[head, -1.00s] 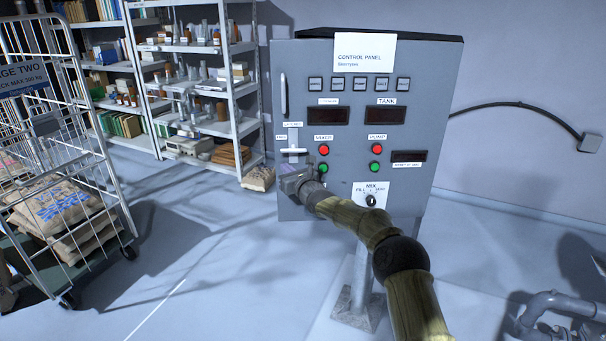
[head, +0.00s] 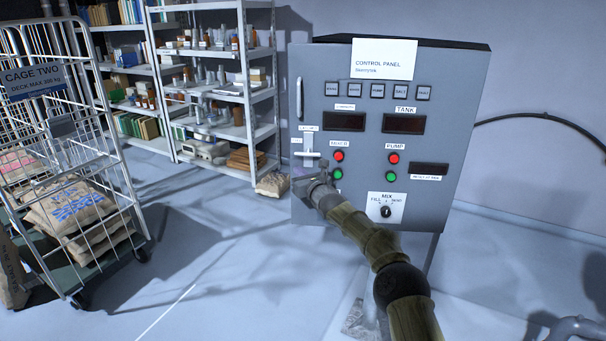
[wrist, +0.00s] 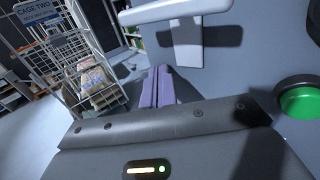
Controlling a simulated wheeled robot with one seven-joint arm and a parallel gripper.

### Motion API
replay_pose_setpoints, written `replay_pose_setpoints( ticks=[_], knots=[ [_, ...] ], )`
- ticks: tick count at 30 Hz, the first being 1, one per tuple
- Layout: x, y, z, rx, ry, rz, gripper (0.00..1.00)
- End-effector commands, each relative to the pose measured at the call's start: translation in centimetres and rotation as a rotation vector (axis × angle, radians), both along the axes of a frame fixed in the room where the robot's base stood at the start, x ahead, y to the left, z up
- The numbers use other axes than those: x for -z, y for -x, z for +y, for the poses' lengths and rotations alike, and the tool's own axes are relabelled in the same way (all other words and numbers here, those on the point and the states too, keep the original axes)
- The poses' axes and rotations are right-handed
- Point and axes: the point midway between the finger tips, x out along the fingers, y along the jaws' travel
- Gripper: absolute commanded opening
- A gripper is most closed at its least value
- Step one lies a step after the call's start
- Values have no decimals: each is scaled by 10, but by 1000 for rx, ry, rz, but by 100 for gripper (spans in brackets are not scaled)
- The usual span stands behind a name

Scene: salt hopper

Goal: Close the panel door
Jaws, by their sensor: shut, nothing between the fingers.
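The panel door is the grey front of the control panel (head: 440,130), with a vertical handle (head: 299,98) and a T-shaped white latch (head: 308,153) at its left edge. I cannot tell whether the door is flush with its cabinet. My gripper (head: 302,187) is at the door's lower left edge, just below the latch. In the wrist view its purple-grey fingers (wrist: 158,87) are together and empty, below the latch (wrist: 187,40). The door face fills the right of that view. Whether the fingers touch the door is unclear.
A wire cage cart (head: 90,150) with sacks (head: 70,205) stands at the left. Shelving (head: 265,90) with bottles and boxes is behind, with a sack (head: 272,184) at its foot. Grey pipes (head: 575,328) are at lower right. The floor (head: 220,260) between cart and panel is clear.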

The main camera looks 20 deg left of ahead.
Motion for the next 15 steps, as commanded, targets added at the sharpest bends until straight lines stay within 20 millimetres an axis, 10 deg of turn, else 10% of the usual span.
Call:
replay_pose_setpoints(
  ticks=[15],
  knots=[
    [5,3,-1,0,0,-1,0]
  ],
)
